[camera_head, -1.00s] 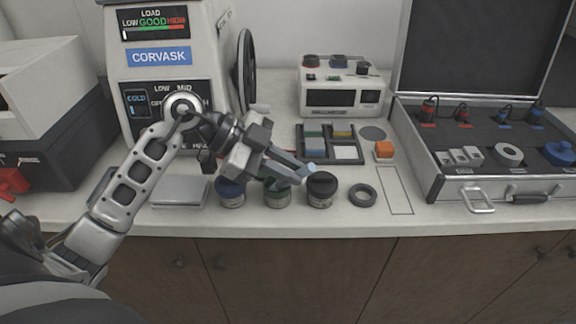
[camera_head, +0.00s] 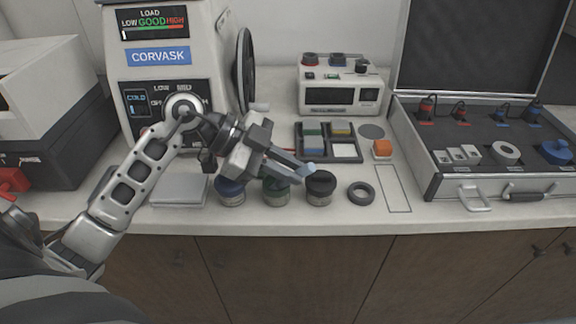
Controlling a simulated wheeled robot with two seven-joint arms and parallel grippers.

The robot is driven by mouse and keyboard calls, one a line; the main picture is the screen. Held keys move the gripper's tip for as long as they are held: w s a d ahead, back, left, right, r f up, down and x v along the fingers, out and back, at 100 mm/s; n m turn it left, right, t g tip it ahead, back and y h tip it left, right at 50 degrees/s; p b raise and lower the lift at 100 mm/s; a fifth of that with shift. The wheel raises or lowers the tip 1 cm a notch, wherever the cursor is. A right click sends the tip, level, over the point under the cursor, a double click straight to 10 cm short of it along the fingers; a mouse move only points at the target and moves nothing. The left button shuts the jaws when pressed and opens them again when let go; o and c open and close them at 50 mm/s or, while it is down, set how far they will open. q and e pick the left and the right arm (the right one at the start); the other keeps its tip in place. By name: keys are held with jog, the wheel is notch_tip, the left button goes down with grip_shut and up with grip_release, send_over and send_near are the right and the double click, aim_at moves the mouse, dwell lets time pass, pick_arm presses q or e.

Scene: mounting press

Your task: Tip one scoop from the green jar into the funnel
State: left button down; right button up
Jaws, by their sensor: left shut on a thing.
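The green jar (camera_head: 276,193) stands on the counter in the middle of a row of jars. The blue jar (camera_head: 231,192) is to its left and the black-lidded jar (camera_head: 319,187) to its right. I cannot make out a scoop or a funnel. My right gripper is not in view.
The Corvask press (camera_head: 160,80) stands behind my left arm. An open case (camera_head: 432,188) fills the right side. The outlined counter patch (camera_head: 394,188) is clear.

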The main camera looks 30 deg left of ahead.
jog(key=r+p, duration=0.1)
jog(key=p, duration=0.1)
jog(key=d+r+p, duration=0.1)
jog(key=p, duration=0.2)
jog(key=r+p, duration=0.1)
jog(key=p, duration=0.2)
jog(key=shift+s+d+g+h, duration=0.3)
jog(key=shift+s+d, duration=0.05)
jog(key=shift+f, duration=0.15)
